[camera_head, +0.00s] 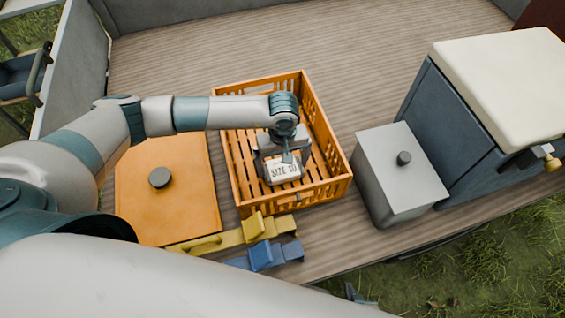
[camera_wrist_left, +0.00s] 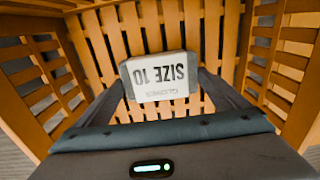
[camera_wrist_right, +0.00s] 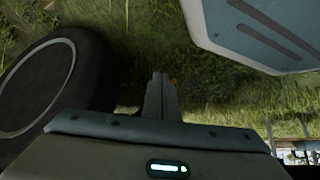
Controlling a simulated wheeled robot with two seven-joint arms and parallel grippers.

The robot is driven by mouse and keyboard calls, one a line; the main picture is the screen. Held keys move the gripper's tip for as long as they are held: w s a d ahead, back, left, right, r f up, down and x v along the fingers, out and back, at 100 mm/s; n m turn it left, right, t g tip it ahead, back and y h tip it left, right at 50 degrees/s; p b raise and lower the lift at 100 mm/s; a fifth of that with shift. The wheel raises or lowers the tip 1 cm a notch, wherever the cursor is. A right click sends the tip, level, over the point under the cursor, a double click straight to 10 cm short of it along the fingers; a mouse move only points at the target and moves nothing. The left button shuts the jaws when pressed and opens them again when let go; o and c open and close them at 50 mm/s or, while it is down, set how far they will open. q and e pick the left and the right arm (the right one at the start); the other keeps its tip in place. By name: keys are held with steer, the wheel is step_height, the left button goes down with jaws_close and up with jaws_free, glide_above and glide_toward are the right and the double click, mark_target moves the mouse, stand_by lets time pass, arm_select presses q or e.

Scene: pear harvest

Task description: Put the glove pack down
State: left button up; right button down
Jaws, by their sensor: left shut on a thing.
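The glove pack (camera_head: 284,173) is a small grey-and-white block marked "SIZE 10". It is inside the orange slatted crate (camera_head: 340,181), toward the crate's front. My left gripper (camera_head: 285,157) points down into the crate and is shut on the pack. In the left wrist view the pack (camera_wrist_left: 158,77) sits between the two fingers, with the slatted floor behind it. I cannot tell whether the pack touches the floor. My right gripper (camera_wrist_right: 161,95) shows in the right wrist view with its fingers together and nothing between them, above grass.
An orange box with a dark knob (camera_head: 165,205) stands left of the crate. A grey lidded box (camera_head: 400,170) and a dark cooler with a cream lid (camera_head: 510,85) stand right. Yellow (camera_head: 235,235) and blue (camera_head: 265,256) tools lie in front. The wooden deck behind is clear. A wheel (camera_wrist_right: 50,80) is near my right gripper.

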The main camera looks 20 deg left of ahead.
mark_target(283, 166)
arm_select(q)
steer(key=shift+f, duration=0.25)
steer(key=o, duration=0.8)
steer(key=shift+r, duration=0.1)
steer(key=shift+c, duration=0.2)
steer(key=shift+r, duration=0.65)
step_height(283, 166, up, 2)
steer(key=shift+w+r+b, duration=0.1)
steer(key=shift+r+b, duration=0.15)
steer(key=shift+b, duration=0.15)
step_height(283, 166, up, 9)
steer(key=b, duration=0.1)
steer(key=shift+f+b, duration=0.2)
steer(key=shift+b, duration=0.15)
arm_select(e)
steer(key=shift+d+f+g+h, duration=0.3)
steer(key=shift+d+f+g, duration=0.4)
steer(key=shift+d+f, duration=0.1)
